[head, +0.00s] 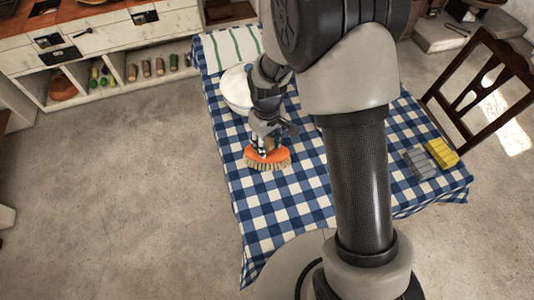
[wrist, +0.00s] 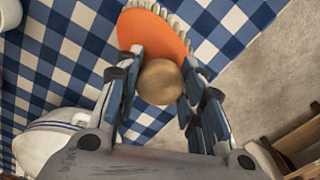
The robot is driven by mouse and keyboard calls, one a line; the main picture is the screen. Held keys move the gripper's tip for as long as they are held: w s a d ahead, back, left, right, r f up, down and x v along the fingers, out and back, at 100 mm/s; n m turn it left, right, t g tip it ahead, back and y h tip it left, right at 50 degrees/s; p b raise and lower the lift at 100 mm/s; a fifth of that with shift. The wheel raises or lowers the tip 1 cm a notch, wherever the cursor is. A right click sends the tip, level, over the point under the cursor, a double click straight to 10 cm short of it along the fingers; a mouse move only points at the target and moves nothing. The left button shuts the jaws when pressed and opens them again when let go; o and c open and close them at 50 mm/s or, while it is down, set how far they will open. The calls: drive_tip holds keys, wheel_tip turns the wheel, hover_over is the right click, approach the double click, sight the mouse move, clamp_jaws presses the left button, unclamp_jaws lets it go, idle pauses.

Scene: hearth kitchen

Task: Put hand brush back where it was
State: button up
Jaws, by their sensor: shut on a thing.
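The hand brush has an orange body (head: 267,154) with pale bristles on its underside and a round wooden knob on top. My gripper (head: 264,143) is shut on the brush and holds it over the blue-and-white checked table, near the table's left edge. In the wrist view my gripper (wrist: 160,85) has its fingers on both sides of the wooden knob (wrist: 160,81), with the orange body (wrist: 152,32) beyond it. I cannot tell whether the bristles touch the cloth.
A grey block (head: 418,163) and a yellow block (head: 442,153) lie at the right. A wooden chair (head: 490,85) stands at the right. A cabinet with open shelves (head: 112,50) is at the back left.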

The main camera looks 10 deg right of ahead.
drive_tip(key=shift+f+b, duration=0.65)
drive_tip(key=shift+f, duration=1.7)
drive_tip(key=shift+f, duration=0.1)
drive_tip(key=o, duration=1)
